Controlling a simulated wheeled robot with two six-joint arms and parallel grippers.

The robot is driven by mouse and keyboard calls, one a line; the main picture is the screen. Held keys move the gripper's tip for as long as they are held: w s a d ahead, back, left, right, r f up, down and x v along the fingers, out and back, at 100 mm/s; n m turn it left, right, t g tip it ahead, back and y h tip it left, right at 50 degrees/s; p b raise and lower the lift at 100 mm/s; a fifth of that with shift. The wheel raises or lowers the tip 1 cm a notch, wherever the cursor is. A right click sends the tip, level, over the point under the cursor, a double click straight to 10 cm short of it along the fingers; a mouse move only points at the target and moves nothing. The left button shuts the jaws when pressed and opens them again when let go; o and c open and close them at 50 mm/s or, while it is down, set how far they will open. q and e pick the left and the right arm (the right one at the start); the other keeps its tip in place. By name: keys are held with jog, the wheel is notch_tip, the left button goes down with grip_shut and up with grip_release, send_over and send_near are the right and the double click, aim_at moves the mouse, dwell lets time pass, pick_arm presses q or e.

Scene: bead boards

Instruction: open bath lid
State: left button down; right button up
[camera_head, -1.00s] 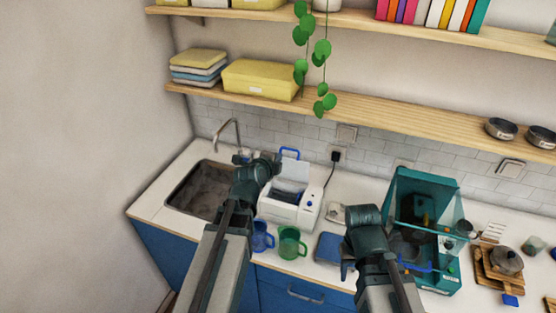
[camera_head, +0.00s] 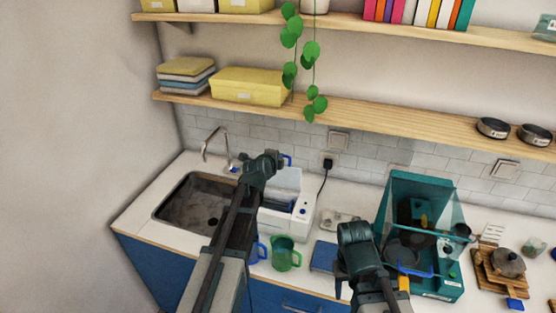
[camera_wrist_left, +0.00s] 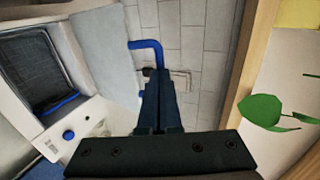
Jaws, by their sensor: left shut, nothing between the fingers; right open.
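The white bath (camera_head: 298,205) stands on the counter with its lid (camera_head: 287,182) raised steeply. The lid's blue handle (camera_head: 288,160) shows at the top, partly behind my left gripper (camera_head: 270,160). In the left wrist view the pale lid panel (camera_wrist_left: 105,55) stands up beside the open bath, which holds a dark mesh basket (camera_wrist_left: 45,70). The blue handle (camera_wrist_left: 148,46) is just beyond my left gripper's closed fingers (camera_wrist_left: 158,78); I cannot tell if they touch. My right gripper (camera_head: 345,287) is open, low in front of the teal box, its fingertips partly hidden.
A sink (camera_head: 193,203) lies left of the bath. A green mug (camera_head: 284,253) and a blue mug (camera_head: 258,250) stand in front of it. A teal box (camera_head: 432,285) stands right. A shelf (camera_head: 360,112) with a hanging plant (camera_head: 309,52) is above.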

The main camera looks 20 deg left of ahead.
pick_arm(q)
jog(key=shift+w, duration=0.1)
pick_arm(e)
jog(key=shift+r, duration=0.15)
pick_arm(q)
jog(key=w+g+p, duration=0.2)
jog(key=w+p, duration=0.2)
jog(key=w, duration=0.2)
jog(key=shift+w+g+p, duration=0.2)
jog(key=shift+g+p, duration=0.1)
jog(key=shift+g, duration=0.1)
pick_arm(e)
notch_tip(320, 180, up, 4)
jog(key=shift+r, duration=0.15)
pick_arm(q)
jog(key=shift+d+r, duration=0.1)
